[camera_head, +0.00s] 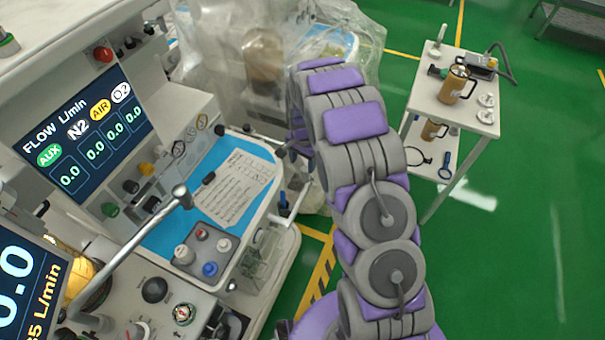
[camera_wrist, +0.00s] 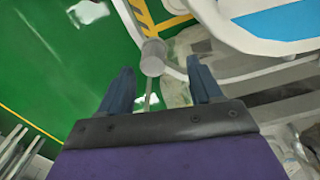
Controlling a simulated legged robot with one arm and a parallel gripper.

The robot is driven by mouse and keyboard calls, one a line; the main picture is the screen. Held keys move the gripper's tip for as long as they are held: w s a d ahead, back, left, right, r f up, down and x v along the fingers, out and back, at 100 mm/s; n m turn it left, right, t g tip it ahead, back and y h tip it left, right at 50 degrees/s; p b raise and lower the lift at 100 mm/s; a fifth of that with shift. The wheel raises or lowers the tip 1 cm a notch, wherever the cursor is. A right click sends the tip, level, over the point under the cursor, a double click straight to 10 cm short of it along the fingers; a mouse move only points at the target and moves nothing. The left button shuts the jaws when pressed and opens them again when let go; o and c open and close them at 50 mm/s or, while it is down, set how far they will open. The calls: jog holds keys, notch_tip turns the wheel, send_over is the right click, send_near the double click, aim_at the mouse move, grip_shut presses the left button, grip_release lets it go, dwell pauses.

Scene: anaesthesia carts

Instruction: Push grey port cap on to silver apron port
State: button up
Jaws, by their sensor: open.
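My gripper (camera_wrist: 158,65) shows in the wrist view with its two dark blue fingers spread apart. A grey cylinder (camera_wrist: 153,56), which looks like the grey port cap, lies in the picture between the fingertips, with clear gaps to both fingers. A thin pale rod or stem (camera_wrist: 148,95) runs from it towards the gripper's base. I cannot tell whether the cylinder is seated on anything. I cannot make out the silver apron port for certain. In the head view my arm hides most of the gripper beside the cart's right edge.
The anaesthesia cart (camera_head: 275,225) with a blue worktop and a paper sheet (camera_head: 232,190) stands left of my arm. A clear plastic cover (camera_head: 215,50) hangs behind. A white side table (camera_head: 428,95) with a copper jug (camera_head: 455,86) stands right. Green floor is open at lower right.

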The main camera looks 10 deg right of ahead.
aim_at(305, 168)
jog(key=shift+d+f, duration=0.25)
jog(key=shift+d, duration=0.05)
jog(key=f, duration=0.2)
jog(key=d+f+b, duration=0.1)
jog(key=f, duration=0.1)
jog(key=shift+s+f, duration=0.1)
jog(key=shift+s, duration=0.1)
jog(key=shift+a+f, duration=0.15)
jog(key=shift+f, duration=0.15)
jog(key=shift+a, duration=0.4)
jog(key=shift+c, duration=0.4)
jog(key=shift+d, duration=0.5)
jog(key=c, duration=0.6)
jog(key=shift+c, duration=1.4)
jog(key=shift+a, duration=0.35)
jog(key=shift+c, duration=0.5)
